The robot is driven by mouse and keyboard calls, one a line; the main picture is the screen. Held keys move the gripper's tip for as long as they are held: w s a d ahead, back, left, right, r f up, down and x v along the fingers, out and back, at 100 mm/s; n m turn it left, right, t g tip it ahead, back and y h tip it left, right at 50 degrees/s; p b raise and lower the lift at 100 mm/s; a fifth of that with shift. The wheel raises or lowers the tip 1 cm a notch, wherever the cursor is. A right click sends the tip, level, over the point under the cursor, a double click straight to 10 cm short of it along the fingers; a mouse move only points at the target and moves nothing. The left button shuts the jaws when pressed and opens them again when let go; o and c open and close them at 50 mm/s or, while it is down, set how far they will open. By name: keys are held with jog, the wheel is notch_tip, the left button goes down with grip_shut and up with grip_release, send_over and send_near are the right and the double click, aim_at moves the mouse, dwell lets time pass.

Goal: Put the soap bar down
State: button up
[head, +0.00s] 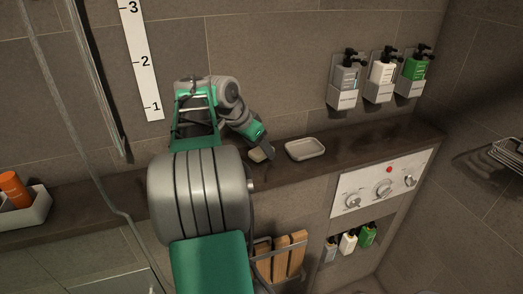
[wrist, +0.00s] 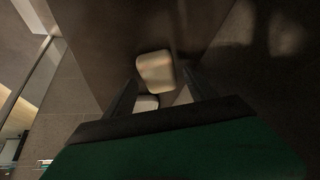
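The soap bar (head: 258,154) is small and cream-coloured. In the head view it lies on the dark stone ledge, right beside my gripper's fingers, which partly hide it. My gripper (head: 268,153) reaches down and to the right at the ledge. In the wrist view my gripper (wrist: 160,94) has its two dark fingers spread apart. A pale piece that looks like the soap bar (wrist: 147,103) shows low between them without filling the gap; its lower part is hidden. The pale soap dish (head: 305,149) sits just right of the gripper; it appears farther out in the wrist view (wrist: 155,70).
The ledge (head: 345,142) is bare right of the dish. Three pump bottles in holders (head: 380,78) hang on the wall above. A control panel (head: 383,186) is set below the ledge. A white tray with an orange bottle (head: 16,190) stands far left. A glass panel edge crosses the left.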

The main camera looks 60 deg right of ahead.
grip_shut()
dwell(0.5)
jog(key=shift+r, duration=0.1)
